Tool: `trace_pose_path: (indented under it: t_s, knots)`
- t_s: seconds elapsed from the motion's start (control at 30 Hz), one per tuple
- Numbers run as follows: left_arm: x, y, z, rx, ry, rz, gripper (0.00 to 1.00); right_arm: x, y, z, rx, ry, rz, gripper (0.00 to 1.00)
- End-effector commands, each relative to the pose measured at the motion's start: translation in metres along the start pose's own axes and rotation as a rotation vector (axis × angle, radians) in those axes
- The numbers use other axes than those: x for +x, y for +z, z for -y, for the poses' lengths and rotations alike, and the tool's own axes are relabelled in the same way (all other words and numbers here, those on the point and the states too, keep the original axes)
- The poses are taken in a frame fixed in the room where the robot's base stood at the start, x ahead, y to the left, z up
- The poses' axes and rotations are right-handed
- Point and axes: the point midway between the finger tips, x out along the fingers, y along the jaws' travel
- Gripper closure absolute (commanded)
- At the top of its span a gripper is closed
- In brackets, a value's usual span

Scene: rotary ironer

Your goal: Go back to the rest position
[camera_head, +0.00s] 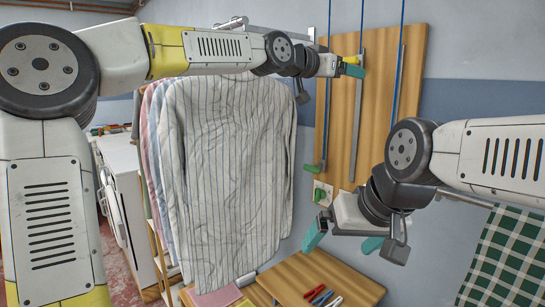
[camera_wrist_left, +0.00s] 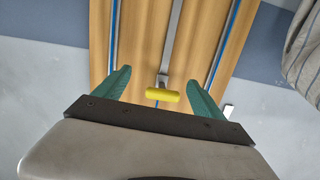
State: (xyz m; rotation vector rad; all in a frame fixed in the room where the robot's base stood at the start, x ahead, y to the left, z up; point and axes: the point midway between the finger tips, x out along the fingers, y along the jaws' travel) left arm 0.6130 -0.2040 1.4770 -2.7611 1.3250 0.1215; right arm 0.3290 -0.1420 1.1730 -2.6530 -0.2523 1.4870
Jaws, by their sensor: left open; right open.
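My left arm reaches across the top of the head view. Its gripper (camera_head: 352,68) is at the upper part of a wooden board and is partly hidden by its own wrist. In the left wrist view the two green fingers of this gripper (camera_wrist_left: 161,82) are apart, with nothing held. A yellow handle (camera_wrist_left: 162,95) at the end of a metal bar shows between the fingers; I cannot tell whether they touch it. My right gripper (camera_head: 343,244) is open and empty, low in front of the wall, above the right side of a small wooden table.
The wooden board (camera_head: 377,115) carries blue cords and metal bars. Striped shirts (camera_head: 230,180) hang at the centre. The small table (camera_head: 318,276) holds red, blue and white small items. A green checked cloth (camera_head: 508,260) hangs at right. A white machine (camera_head: 120,190) stands at left.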

Motion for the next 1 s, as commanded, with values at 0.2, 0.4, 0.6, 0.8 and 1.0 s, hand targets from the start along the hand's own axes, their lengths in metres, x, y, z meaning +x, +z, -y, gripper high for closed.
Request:
trace_pose_path:
  t_s: [0.2,0.4,0.6,0.8,1.0]
  knots:
    - [-0.051,0.133,-0.010,0.080,-0.152,0.398,0.20,0.000,0.000,0.000,0.000,0.000,0.000,0.00]
    - [-0.177,0.217,0.021,-0.020,-0.383,0.660,0.20,0.000,0.000,0.000,0.000,0.000,0.000,0.00]
    - [-0.312,0.279,0.023,-0.262,-0.555,0.776,0.20,0.000,0.000,0.000,0.000,0.000,0.000,0.00]
    - [-0.394,0.331,-0.004,-0.507,-0.598,0.803,0.20,0.000,0.000,0.000,0.000,0.000,0.000,0.00]
    - [-0.415,0.350,-0.017,-0.596,-0.592,0.808,0.20,0.000,0.000,0.000,0.000,0.000,0.000,0.00]
